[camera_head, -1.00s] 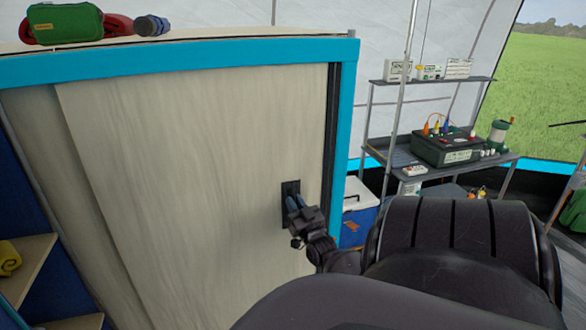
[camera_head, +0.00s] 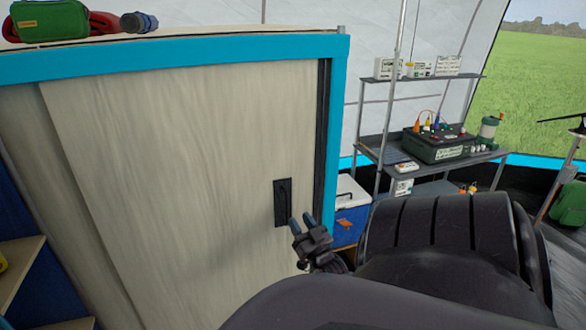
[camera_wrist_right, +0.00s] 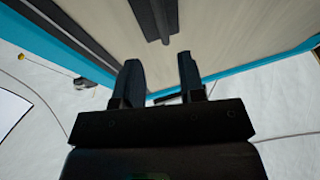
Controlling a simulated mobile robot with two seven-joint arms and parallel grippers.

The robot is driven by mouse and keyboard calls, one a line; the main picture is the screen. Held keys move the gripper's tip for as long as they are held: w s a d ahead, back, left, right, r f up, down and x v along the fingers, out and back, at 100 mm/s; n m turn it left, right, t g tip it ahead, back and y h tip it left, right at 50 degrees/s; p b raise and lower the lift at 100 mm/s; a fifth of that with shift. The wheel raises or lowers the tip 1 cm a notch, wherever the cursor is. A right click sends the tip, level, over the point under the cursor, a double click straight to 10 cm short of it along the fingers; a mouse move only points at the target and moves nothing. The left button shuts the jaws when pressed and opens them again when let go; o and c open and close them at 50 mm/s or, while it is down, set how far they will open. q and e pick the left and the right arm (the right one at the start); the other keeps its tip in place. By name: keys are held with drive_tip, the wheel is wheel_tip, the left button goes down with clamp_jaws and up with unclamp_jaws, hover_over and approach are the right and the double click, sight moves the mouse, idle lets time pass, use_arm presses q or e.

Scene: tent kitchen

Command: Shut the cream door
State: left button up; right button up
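The cream door (camera_head: 180,170) is a sliding panel in a cabinet with a turquoise frame (camera_head: 337,130). A narrow dark strip (camera_head: 324,140) shows between its right edge and the right frame post. A dark recessed handle (camera_head: 282,203) sits near that edge; it also shows in the right wrist view (camera_wrist_right: 156,20). My right gripper (camera_head: 301,220) is just right of and below the handle, apart from it. In the right wrist view its two fingers (camera_wrist_right: 160,72) are spread with nothing between them. My left gripper is not in view.
A green case (camera_head: 50,20) and a dark blue rolled item (camera_head: 139,22) lie on the cabinet top. A blue and white cooler (camera_head: 350,212) and a metal shelf rack (camera_head: 420,77) stand right of the cabinet. Open shelves (camera_head: 20,268) are at the lower left.

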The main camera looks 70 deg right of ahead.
drive_tip(key=shift+v, duration=1.45)
drive_tip(key=w+a+f+n+g+y, duration=0.25)
drive_tip(key=w+a+f+y, duration=0.2)
drive_tip(key=a, duration=0.35)
drive_tip(key=w+a+f+n+g+y, duration=0.1)
drive_tip(key=w+a+f+n+y, duration=0.3)
drive_tip(key=a, duration=0.4)
drive_tip(key=s+a+f+n+g+y, duration=0.1)
drive_tip(key=s+a+f+y, duration=0.1)
drive_tip(key=a, duration=0.8)
drive_tip(key=s+a+f+n+g+y, duration=0.1)
drive_tip(key=s+a+f+y, duration=0.1)
drive_tip(key=a, duration=0.8)
drive_tip(key=shift+f+g+y, duration=0.35)
drive_tip(key=shift+f, duration=0.05)
drive_tip(key=shift+s+d, duration=0.1)
